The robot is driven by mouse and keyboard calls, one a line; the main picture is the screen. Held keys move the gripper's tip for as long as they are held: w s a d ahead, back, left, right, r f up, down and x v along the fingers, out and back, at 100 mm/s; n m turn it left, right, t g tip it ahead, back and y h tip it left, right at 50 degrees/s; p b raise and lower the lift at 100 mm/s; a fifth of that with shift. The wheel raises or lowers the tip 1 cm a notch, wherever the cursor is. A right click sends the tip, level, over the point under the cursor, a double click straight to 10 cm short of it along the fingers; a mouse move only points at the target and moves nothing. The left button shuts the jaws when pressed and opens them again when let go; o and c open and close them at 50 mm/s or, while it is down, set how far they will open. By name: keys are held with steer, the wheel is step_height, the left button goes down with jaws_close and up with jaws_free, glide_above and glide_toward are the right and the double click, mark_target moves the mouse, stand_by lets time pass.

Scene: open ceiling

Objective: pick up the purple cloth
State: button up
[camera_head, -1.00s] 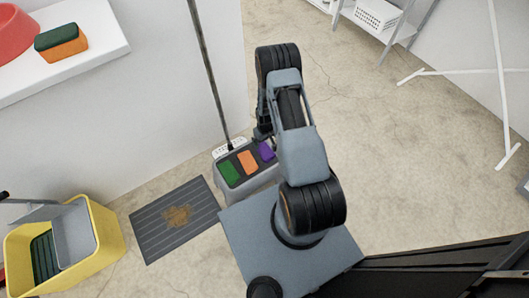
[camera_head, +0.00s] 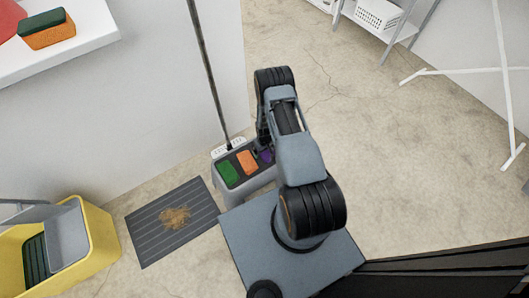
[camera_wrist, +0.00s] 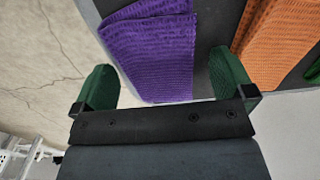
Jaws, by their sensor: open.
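The purple cloth (camera_wrist: 155,50) lies folded on a dark-topped grey stand, and in the wrist view it sits between and just beyond my gripper's fingertips. In the head view only a small part of the purple cloth (camera_head: 266,156) shows beside my arm. My gripper (camera_wrist: 162,82) is open, with one green-padded finger on each side of the cloth. Nothing is held. Whether the fingers touch the cloth or stand above it I cannot tell. In the head view my arm hides most of the gripper.
An orange cloth (camera_head: 246,161) and a green cloth (camera_head: 228,172) lie left of the purple one on the stand (camera_head: 246,187). A mop pole (camera_head: 208,75) rises behind. A striped mat (camera_head: 150,235) and a yellow bucket (camera_head: 102,240) are farther left.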

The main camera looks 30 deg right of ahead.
steer(key=shift+f, duration=0.15)
steer(key=c, duration=1)
steer(key=shift+r+p, duration=0.35)
steer(key=shift+r, duration=0.35)
step_height(320, 180, up, 2)
steer(key=shift+s+r+p, duration=0.1)
steer(key=shift+r+p, duration=0.15)
steer(key=shift+p, duration=0.25)
steer(key=s+r, duration=0.1)
steer(key=s+d+r+p, duration=0.1)
steer(key=r, duration=0.1)
steer(key=s+r+p, duration=0.1)
steer(key=s+r, duration=0.1)
steer(key=shift+d, duration=0.35)
steer(key=s+d+r, duration=0.1)
steer(key=s, duration=0.2)
steer(key=s+d+r+p, duration=0.1)
steer(key=s, duration=0.2)
steer(key=s+d+r+p, duration=0.1)
steer(key=s+r, duration=0.1)
steer(key=shift+s+d, duration=0.25)
steer(key=shift+s, duration=0.15)
